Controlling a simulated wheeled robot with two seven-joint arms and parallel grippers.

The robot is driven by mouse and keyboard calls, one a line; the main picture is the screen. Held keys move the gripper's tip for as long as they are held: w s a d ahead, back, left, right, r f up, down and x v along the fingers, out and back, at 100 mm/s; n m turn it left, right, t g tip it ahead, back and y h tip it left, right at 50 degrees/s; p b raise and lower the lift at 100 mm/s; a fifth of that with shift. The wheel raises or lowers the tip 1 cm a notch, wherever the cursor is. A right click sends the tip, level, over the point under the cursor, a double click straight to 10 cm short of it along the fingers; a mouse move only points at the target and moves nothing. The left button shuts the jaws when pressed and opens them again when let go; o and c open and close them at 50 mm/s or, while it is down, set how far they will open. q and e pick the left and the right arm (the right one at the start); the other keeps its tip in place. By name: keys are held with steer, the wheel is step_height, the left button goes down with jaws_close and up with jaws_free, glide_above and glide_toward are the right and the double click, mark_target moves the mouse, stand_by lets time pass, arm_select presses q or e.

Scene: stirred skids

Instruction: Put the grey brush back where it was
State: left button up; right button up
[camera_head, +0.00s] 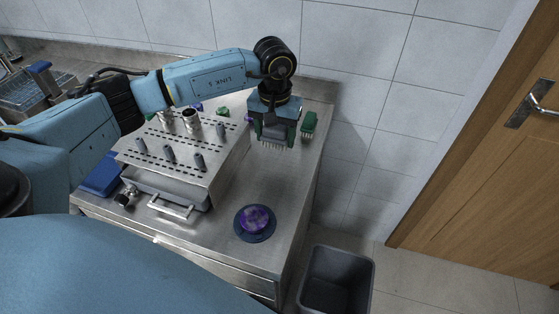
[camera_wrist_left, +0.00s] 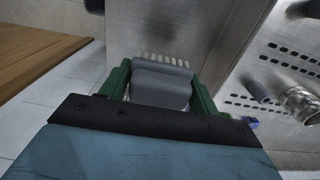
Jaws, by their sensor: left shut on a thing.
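My left gripper (camera_head: 276,134) is shut on the grey brush (camera_wrist_left: 160,85), above the far right part of the steel worktop (camera_head: 222,228). In the left wrist view, the brush's grey body sits between the two green fingers, with its pale bristles showing past it. In the head view, the bristles (camera_head: 277,143) point down near the worktop; I cannot tell whether they touch it. The gripper hides most of the brush body there. My right gripper is not in view.
A green brush (camera_head: 309,124) stands just right of the gripper. A perforated steel rack (camera_head: 185,171) with several grey pegs and metal cylinders is on the left. A purple object (camera_head: 255,219) sits on a dark blue disc in front. A grey bin (camera_head: 337,280) stands below the right edge.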

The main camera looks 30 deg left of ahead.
mark_target(277, 127)
arm_select(q)
step_height(277, 127, down, 9)
steer(key=shift+w+d+r, duration=0.1)
steer(key=shift+w+d, duration=0.05)
stand_by(0.4)
steer(key=o, duration=0.9)
steer(key=shift+o, duration=0.2)
step_height(277, 127, up, 12)
steer(key=shift+r, duration=0.1)
